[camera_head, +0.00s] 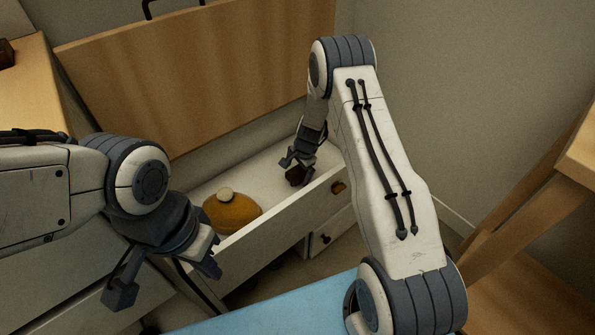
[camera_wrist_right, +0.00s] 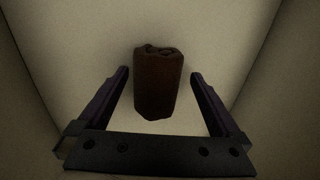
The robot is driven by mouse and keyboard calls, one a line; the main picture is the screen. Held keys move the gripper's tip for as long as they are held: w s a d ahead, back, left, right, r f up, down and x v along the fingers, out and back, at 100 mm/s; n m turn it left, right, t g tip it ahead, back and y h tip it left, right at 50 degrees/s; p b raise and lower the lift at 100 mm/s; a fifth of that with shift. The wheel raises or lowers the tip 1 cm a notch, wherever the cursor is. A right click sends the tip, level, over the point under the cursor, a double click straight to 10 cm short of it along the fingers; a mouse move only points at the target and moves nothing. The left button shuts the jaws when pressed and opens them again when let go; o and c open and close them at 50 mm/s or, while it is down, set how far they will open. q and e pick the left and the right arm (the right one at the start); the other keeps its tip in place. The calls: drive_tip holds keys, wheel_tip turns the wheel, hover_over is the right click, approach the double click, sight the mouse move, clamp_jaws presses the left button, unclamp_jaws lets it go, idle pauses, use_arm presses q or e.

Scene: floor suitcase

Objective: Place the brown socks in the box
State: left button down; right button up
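The brown socks (camera_wrist_right: 158,88), a dark rolled bundle, lie on the pale floor of an open drawer (camera_head: 285,222). In the head view the socks (camera_head: 296,175) are partly hidden by my right gripper (camera_head: 299,158). In the right wrist view my right gripper (camera_wrist_right: 159,73) is open, with its fingers on either side of the socks and a gap showing on both sides. My left gripper (camera_head: 164,276) is open and empty, in front of the drawer at the lower left. I cannot make out a box for certain.
A mustard knit hat (camera_head: 232,212) with a pale pompom sits in the drawer's left part. A large wooden panel (camera_head: 190,75) stands behind the drawer. A light blue surface (camera_head: 290,306) lies at the bottom. Wooden furniture (camera_head: 545,200) stands at the right.

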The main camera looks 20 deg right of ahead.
sight(303, 176)
drive_tip(key=a+p+v, duration=0.1)
drive_tip(key=p+v, duration=0.4)
drive_tip(key=v, duration=0.6)
drive_tip(key=s+a+r+n+g+y, duration=0.1)
drive_tip(key=s+a+r+n, duration=1)
drive_tip(key=a+r, duration=0.5)
drive_tip(key=s+r+n+g, duration=0.1)
drive_tip(key=s+r+n, duration=0.2)
drive_tip(key=s, duration=0.8)
drive_tip(key=s+a+r+n+h, duration=0.1)
drive_tip(key=s+r+n, duration=0.3)
drive_tip(key=s+n, duration=0.3)
drive_tip(key=s, duration=0.5)
drive_tip(key=shift+a+g+p, duration=0.2)
drive_tip(key=shift+g+p, duration=0.15)
drive_tip(key=shift+g, duration=0.05)
drive_tip(key=shift+r, duration=0.2)
wheel_tip(303, 176, up, 40)
drive_tip(key=p, duration=4)
